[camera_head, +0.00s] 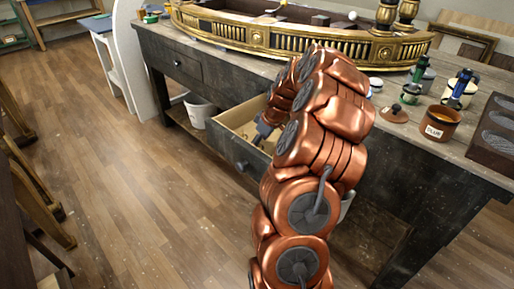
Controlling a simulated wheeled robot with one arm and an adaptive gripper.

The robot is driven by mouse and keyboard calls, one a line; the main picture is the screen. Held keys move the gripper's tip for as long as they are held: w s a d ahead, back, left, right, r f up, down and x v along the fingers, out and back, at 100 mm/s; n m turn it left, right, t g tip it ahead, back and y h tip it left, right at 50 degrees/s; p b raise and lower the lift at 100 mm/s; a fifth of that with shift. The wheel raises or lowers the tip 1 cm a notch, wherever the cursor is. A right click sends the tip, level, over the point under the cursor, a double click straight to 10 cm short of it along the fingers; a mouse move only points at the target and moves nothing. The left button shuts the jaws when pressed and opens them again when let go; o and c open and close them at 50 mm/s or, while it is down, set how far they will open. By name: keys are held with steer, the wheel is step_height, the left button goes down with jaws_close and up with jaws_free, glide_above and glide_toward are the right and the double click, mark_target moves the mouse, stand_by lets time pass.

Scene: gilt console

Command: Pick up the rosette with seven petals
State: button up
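No rosette with seven petals can be made out in this view. An open drawer (234,153) juts from the front of the dark workbench (405,165). Small yellowish bits seem to lie inside it, too small to identify. My copper arm stands in front and covers the right part of the drawer. My gripper (263,133) shows as a small grey shape low at the drawer's opening. Its fingers are too small and too hidden to tell whether they are open or hold anything.
The gilt console (260,38) lies along the bench top. A brown glue pot (437,124), a round lid (394,114), jars and a dark tray (487,151) stand at right. A white bucket (199,112) sits below the bench.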

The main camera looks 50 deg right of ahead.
steer(key=shift+s, duration=0.1)
jaws_close()
stand_by(0.4)
steer(key=shift+a, duration=0.1)
